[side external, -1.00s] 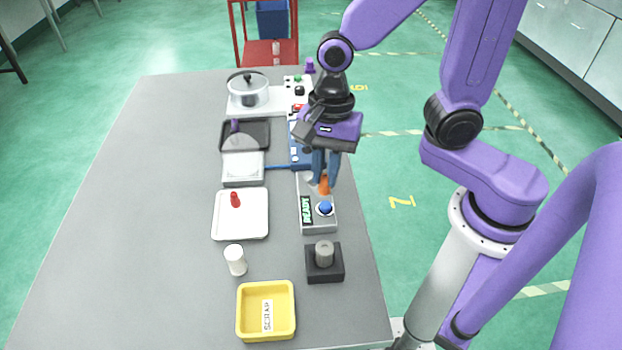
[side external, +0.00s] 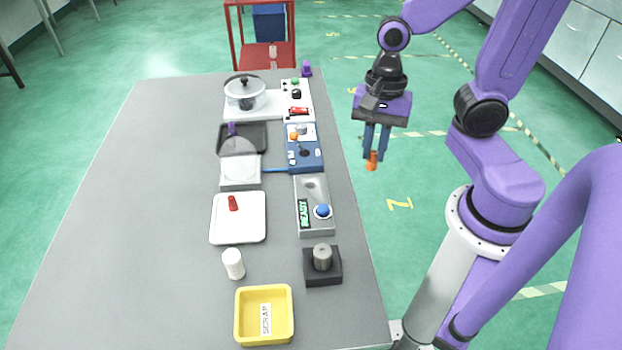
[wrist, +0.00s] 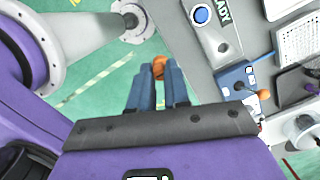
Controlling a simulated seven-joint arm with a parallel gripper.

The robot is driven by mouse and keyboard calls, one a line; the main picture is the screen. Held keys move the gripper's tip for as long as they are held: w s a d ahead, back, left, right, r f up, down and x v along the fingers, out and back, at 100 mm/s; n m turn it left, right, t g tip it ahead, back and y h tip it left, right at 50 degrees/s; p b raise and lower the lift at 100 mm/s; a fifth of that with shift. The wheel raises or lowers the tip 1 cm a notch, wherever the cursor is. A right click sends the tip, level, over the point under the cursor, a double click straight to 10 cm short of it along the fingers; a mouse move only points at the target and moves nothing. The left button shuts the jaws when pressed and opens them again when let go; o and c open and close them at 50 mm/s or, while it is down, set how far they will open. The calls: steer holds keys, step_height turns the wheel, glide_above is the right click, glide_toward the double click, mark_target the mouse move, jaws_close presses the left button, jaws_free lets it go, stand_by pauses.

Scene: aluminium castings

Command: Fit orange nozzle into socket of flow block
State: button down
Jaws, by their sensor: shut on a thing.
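The orange nozzle (side external: 371,160) is held between the fingertips of my gripper (side external: 374,152), pointing down. It hangs over the green floor, off the table's right edge. In the wrist view the nozzle (wrist: 160,66) shows between the blue fingers of my gripper (wrist: 160,76). No part is marked as the flow block, and I cannot tell for sure which it is. A grey cylinder (side external: 322,256) stands on a black base (side external: 323,275) near the table's right edge. A grey READY unit (side external: 316,221) with a blue button lies behind it. My gripper is clear of both.
A blue panel (side external: 313,160) with an orange knob lies behind the READY unit. A white tray (side external: 225,236) holds a red piece (side external: 233,203). A white cylinder (side external: 233,264) and yellow SCRAP bin (side external: 248,337) stand in front. The table's left side is clear.

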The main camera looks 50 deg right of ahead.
steer(key=w+f, duration=0.3)
steer(key=w, duration=0.1)
steer(key=w+a+f, duration=0.1)
steer(key=w+f, duration=0.2)
steer(key=w, duration=0.1)
steer(key=w+a+f, duration=0.1)
steer(key=w+f, duration=0.2)
steer(key=w, duration=0.1)
steer(key=shift+w+a, duration=0.15)
steer(key=shift+w, duration=0.15)
steer(key=shift+w+f, duration=0.3)
steer(key=shift+f, duration=1.55)
steer(key=shift+f, duration=0.15)
steer(key=c, duration=1.1)
jaws_free()
